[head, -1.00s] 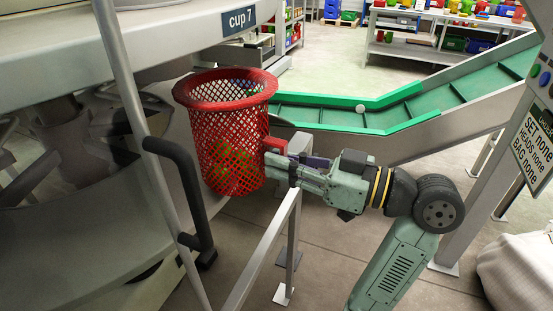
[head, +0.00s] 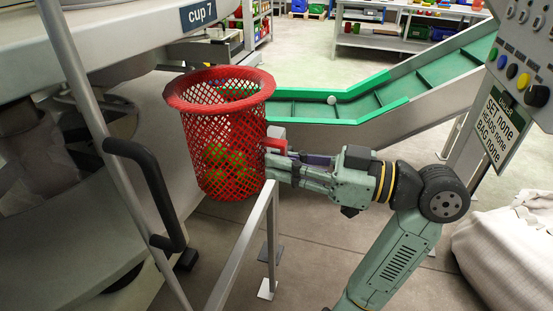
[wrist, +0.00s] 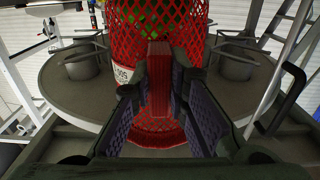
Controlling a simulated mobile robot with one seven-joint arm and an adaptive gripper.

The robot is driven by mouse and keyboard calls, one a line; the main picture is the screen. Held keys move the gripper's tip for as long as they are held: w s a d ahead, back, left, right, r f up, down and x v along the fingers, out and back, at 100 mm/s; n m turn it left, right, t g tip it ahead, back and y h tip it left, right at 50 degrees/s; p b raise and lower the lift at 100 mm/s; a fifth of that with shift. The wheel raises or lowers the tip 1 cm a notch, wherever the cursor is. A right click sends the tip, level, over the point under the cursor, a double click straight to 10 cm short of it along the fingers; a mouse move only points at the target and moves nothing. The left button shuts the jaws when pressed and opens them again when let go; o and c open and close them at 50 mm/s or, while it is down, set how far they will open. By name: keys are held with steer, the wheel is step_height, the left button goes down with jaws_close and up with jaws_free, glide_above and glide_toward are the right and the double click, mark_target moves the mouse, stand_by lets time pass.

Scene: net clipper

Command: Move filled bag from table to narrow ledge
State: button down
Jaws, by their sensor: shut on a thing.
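The filled bag (head: 222,135) is a red mesh net with a wide round red rim, upright, with green round things inside low down. My gripper (head: 281,163) is at its right side, shut on a red block-like tab of the bag. The bag hangs clear of the floor, in front of the grey machine. In the wrist view the red tab (wrist: 159,80) is between the pads of my gripper (wrist: 158,98), and the mesh of the bag (wrist: 155,20) rises behind it. I cannot tell which surface is the narrow ledge.
A grey rail (head: 246,245) stands just below the bag and my gripper. A black handle (head: 150,190) and slanted post are at left. A control panel (head: 515,90) and pale sack (head: 510,245) are at right.

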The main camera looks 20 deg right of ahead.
steer(key=shift+v, duration=1.55)
